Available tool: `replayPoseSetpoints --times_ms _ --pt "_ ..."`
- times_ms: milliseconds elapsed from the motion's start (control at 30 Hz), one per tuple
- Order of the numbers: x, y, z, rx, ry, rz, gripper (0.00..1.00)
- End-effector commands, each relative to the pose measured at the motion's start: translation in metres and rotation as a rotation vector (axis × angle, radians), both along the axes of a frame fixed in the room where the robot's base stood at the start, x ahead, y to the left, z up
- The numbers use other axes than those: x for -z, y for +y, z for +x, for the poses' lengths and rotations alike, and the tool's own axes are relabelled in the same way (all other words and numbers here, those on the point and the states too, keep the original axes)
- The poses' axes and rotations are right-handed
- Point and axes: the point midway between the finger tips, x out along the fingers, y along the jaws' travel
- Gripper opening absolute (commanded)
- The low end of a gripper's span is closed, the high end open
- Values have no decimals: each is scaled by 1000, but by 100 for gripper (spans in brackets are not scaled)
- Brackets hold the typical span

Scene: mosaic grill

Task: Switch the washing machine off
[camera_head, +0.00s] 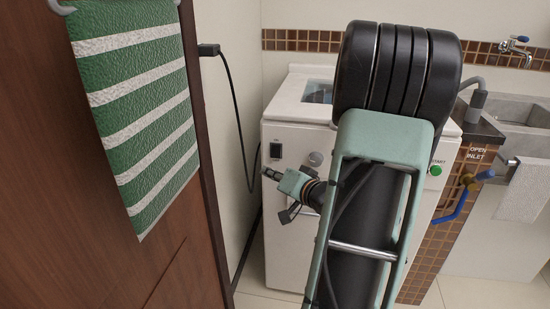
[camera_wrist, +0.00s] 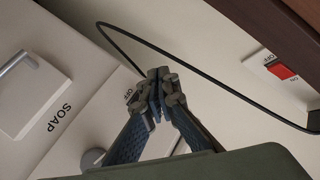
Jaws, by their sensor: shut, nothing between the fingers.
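The white washing machine (camera_head: 285,225) stands against the back wall, its middle hidden behind my arm. A small dark switch (camera_head: 275,151) is at the upper left of its front, with a grey round knob (camera_head: 315,158) to its right. A green START button (camera_head: 436,170) is at the far right. My gripper (camera_head: 267,173) is shut and empty, just below the dark switch. In the wrist view my fingertips (camera_wrist: 160,88) overlap a small panel marked OFF and hide most of it; contact cannot be told.
A red switch (camera_wrist: 281,71) marked ON is on a white plate in the wrist view. A black cable (camera_head: 238,110) hangs from a wall plug (camera_head: 208,50). A wooden door (camera_head: 80,220) with a striped green towel (camera_head: 135,100) is at left; a sink (camera_head: 520,115) is at right.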

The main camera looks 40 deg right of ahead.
Motion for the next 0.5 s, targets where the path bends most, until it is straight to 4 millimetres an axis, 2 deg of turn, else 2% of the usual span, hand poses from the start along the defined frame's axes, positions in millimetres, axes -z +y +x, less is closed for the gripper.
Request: replayPoseSetpoints --times_ms 500 --pt "8 -51 43 0 0 1 0"
